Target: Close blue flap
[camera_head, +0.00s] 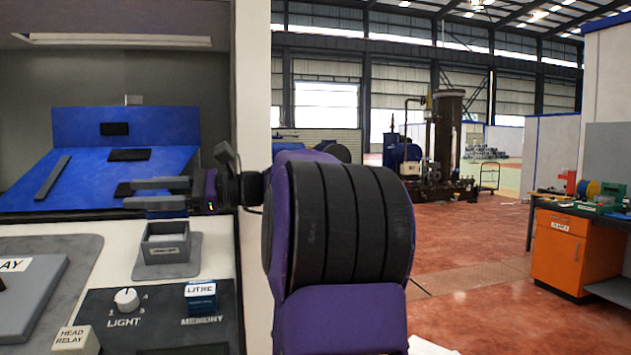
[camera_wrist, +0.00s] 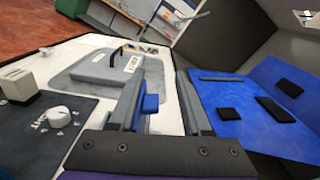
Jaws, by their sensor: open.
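My gripper (camera_head: 131,193) reaches in from the right over the console, its two grey fingers pointing left and parted. In the wrist view the fingers (camera_wrist: 160,84) stand apart with a small blue piece (camera_wrist: 150,103) between them, nearer the left finger. This piece, which may be the blue flap, also shows just below the fingers in the head view (camera_head: 166,213), above a small grey open-topped box (camera_head: 166,245). The fingers partly hide it; I cannot tell whether they touch it. A large sloping blue panel (camera_head: 90,180) with dark pads lies behind the gripper.
A grey lidded plate (camera_head: 30,290) lies left on the console, with a black handle in the wrist view (camera_wrist: 120,50). A white knob (camera_head: 126,300), a HEAD RELAY block (camera_head: 77,340) and a MEMORY block (camera_head: 201,297) stand in front. An orange cabinet (camera_head: 575,250) stands far right.

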